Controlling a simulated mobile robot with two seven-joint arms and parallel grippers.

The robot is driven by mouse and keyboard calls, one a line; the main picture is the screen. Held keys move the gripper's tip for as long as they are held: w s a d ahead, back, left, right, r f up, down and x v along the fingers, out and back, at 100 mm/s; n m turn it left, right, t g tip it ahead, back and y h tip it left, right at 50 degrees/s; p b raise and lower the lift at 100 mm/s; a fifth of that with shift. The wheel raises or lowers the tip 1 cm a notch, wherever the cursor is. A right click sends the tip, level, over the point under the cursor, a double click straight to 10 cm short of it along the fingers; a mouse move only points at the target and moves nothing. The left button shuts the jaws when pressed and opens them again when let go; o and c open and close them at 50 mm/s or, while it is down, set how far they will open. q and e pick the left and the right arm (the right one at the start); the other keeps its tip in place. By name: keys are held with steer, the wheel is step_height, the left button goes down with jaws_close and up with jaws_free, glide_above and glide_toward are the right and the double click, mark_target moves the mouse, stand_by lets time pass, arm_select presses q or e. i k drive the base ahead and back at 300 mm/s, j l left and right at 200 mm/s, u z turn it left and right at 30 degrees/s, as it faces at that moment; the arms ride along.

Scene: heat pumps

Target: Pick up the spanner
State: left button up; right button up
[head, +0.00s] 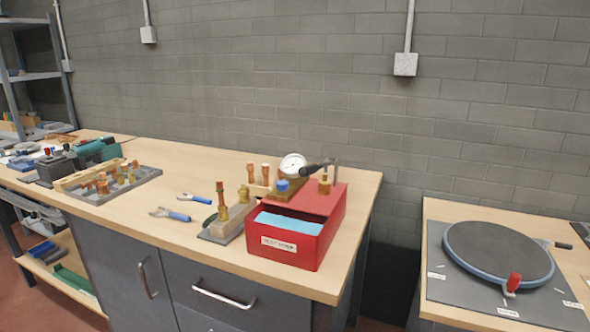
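Two spanners with blue handles and grey heads lie flat on the wooden workbench (330,287). The nearer spanner (175,215) lies left of the red box, its head pointing left. The farther spanner (198,198) lies just behind it, slightly to the right. They appear apart from each other. Neither of my grippers is in view, and no arm reaches over the bench.
A red box (284,254) holding something light blue stands right of the spanners, with a gauge (293,166) above it. Brass fittings on a block (228,222) stand between. A grey tray (145,178) of fittings lies left. A second bench carries a round turntable (498,250).

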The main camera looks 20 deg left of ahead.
mark_target(189, 197)
steer(key=i+j, duration=0.1)
steer(key=j, duration=0.25)
steer(key=i+j, duration=0.1)
steer(key=j, duration=0.3)
steer(key=i+j+u, duration=0.1)
steer(key=j, duration=0.25)
steer(key=i+j, duration=0.15)
steer(key=j, duration=0.25)
steer(key=i+j, duration=0.1)
steer(key=j, duration=0.25)
steer(key=i+j+u, duration=0.1)
steer(key=j, duration=0.25)
steer(key=i+j, duration=0.15)
steer(key=j, duration=0.2)
